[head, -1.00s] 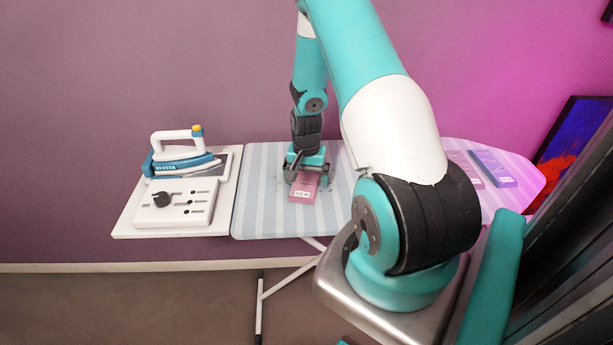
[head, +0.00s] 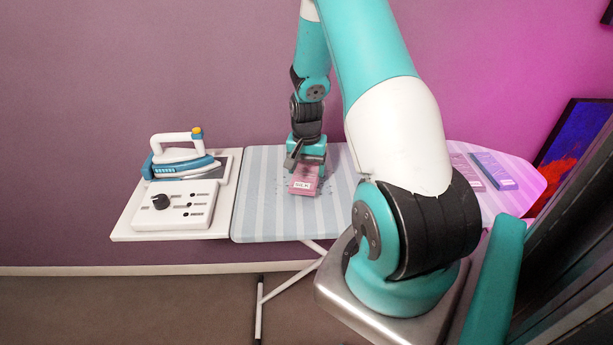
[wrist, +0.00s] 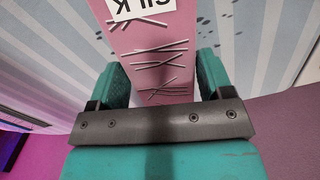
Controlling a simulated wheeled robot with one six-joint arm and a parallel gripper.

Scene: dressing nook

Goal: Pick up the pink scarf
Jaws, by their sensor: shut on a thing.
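The pink scarf (head: 304,184) is a flat folded pink piece with a white label reading "SILK". It is at the middle of the ironing board in the head view. My gripper (head: 305,172) is shut on it, with one finger at each side. In the wrist view the pink scarf (wrist: 152,50) lies between the two teal fingers of my gripper (wrist: 157,85), with thin crease-like marks across it. The scarf appears slightly raised over the striped board, though the gap is hard to judge.
The ironing board (head: 265,215) has a pale striped cover with small dark specks. A white and blue iron (head: 180,160) stands at the left behind a control panel (head: 175,207). A pink piece (head: 466,172) and a purple piece (head: 493,170) lie at the right end.

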